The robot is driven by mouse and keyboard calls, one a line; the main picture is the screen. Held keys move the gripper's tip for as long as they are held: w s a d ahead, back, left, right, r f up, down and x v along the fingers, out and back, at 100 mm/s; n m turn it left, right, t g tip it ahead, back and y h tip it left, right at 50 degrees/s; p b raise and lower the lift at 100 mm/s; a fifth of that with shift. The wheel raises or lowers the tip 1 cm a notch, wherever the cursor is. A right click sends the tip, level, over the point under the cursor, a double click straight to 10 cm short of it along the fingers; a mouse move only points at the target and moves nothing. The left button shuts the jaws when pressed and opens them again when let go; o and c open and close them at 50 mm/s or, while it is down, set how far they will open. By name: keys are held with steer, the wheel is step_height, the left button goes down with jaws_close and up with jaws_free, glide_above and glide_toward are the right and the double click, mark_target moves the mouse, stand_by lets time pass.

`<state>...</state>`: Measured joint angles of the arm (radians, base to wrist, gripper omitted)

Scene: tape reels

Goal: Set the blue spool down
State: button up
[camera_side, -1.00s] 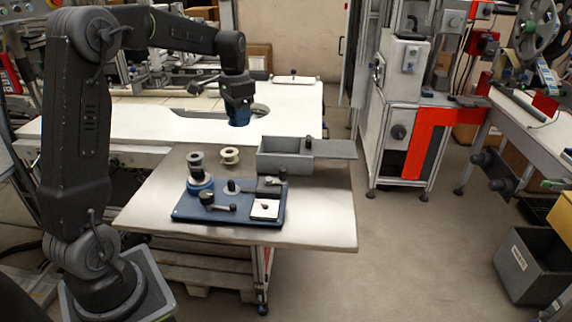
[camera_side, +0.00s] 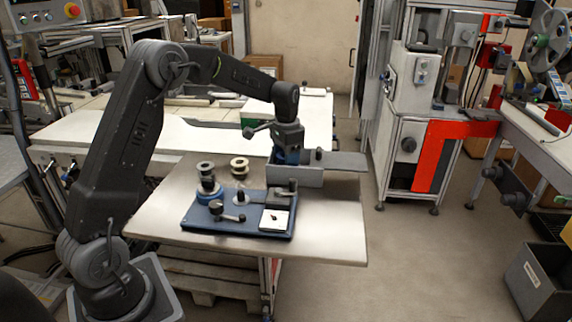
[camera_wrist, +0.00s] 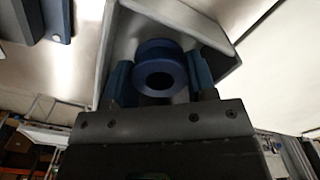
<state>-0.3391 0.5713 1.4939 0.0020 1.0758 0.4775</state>
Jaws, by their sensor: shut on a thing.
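The blue spool (camera_wrist: 160,68) shows in the wrist view between the two blue fingers of my gripper (camera_wrist: 160,82). My gripper is shut on it. Behind the spool are the inner walls of the grey bin (camera_wrist: 205,20). In the side view my gripper (camera_side: 288,158) is over the grey bin (camera_side: 310,180), with its fingertips at or below the rim. The bin's front wall hides the fingertips there, and the spool is hard to make out. I cannot tell whether the spool touches the bin floor.
A blue fixture plate (camera_side: 215,226) with a dark spool (camera_side: 206,170), levers and a white pad (camera_side: 274,220) sits left of the bin. A cream spool (camera_side: 239,164) stands behind it. The table's right front (camera_side: 335,230) is clear. A flat grey panel (camera_side: 345,161) extends right of the bin.

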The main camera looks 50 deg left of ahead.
steer(key=shift+f, duration=1.3)
steer(key=shift+f, duration=0.15)
steer(key=o, duration=0.9)
steer(key=s+d+r+t, duration=0.1)
steer(key=s+d+r, duration=0.2)
steer(key=r, duration=0.4)
steer(key=s+d+r, duration=0.3)
steer(key=r, duration=0.4)
steer(key=s+d+t, duration=0.1)
steer(key=s+d, duration=0.2)
steer(key=s, duration=0.4)
steer(key=s+d+n+t, duration=0.1)
steer(key=s+d+t, duration=0.1)
steer(key=s+d, duration=0.2)
steer(key=s+d+t, duration=0.1)
steer(key=s+d, duration=0.2)
steer(key=s, duration=0.7)
steer(key=shift+s+d+r+n+t, duration=0.3)
steer(key=shift+s+d, duration=0.05)
